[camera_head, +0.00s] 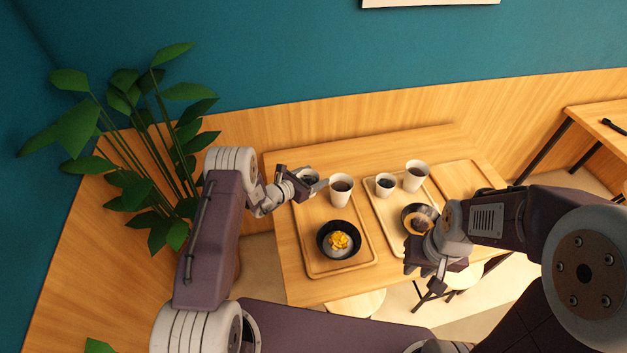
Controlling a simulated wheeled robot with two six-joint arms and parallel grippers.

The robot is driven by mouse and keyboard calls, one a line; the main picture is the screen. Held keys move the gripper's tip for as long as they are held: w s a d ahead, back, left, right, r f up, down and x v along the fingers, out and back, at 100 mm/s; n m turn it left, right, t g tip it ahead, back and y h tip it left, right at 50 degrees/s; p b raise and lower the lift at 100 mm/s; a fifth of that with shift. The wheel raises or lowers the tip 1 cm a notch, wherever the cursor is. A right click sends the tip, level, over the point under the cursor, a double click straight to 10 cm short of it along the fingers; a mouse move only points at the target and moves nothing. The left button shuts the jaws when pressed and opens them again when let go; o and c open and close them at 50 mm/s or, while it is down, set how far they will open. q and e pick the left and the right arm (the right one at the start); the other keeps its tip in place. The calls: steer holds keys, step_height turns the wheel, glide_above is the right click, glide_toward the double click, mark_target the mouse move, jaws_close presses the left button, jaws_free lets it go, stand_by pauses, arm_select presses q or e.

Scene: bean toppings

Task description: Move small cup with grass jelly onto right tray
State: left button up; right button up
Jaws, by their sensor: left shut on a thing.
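A small cup (309,174) with dark contents is at the back left of the left tray (311,273). My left gripper (307,186) is shut on this cup and partly covers it. Whether the cup is lifted or resting on the tray is hard to tell. The tray further right (377,213) holds a small cup (385,185) with dark contents, a taller cup (415,176) and a bowl (419,217) with a brownish filling. My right gripper (428,268) is near the table's front edge, below that bowl in the picture; its finger opening is unclear.
On the left tray stand a tall white cup (340,191) of dark drink and a black bowl (340,240) with yellow topping. A third wooden tray (463,177) lies at the right, partly hidden by my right arm. A plant (150,150) stands left of the table.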

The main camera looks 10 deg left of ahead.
mark_target(314, 182)
arm_select(q)
step_height(314, 182, up, 4)
steer(key=shift+w+f+p, duration=0.1)
steer(key=shift+f+p, duration=0.05)
steer(key=shift+p, duration=0.9)
